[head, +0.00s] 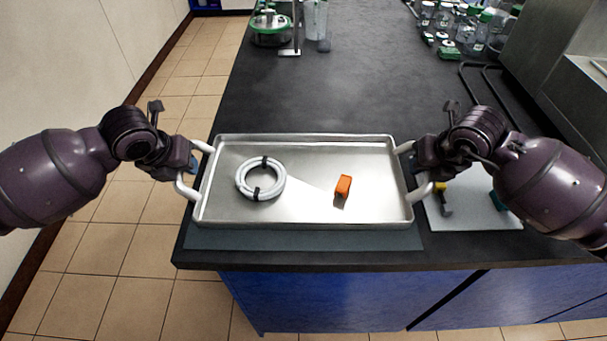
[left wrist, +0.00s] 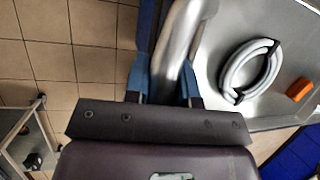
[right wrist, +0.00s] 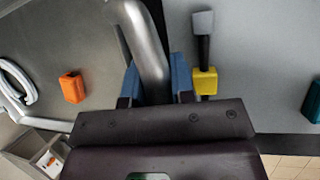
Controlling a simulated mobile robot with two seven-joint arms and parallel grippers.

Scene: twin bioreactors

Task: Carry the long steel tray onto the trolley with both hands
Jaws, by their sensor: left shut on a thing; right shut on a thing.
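The long steel tray (head: 300,214) lies level across the front of the dark bench in the head view, over a grey-blue mat (head: 300,240). I cannot tell whether it touches the mat. A coiled white hose (head: 243,189) with black ties and an orange block (head: 343,186) lie in it. My left gripper (head: 191,168) is shut on the tray's left handle (left wrist: 178,50), with blue fingers on either side of it. My right gripper (head: 416,168) is shut on the right handle (right wrist: 146,50) in the same way.
A light mat (head: 480,212) with a yellow-and-grey tool (head: 444,200) and a teal item lies right of the tray. Glass bottles (head: 478,35) and a green-based vessel (head: 270,25) stand at the back. A wheeled frame (left wrist: 28,140) shows on the left floor.

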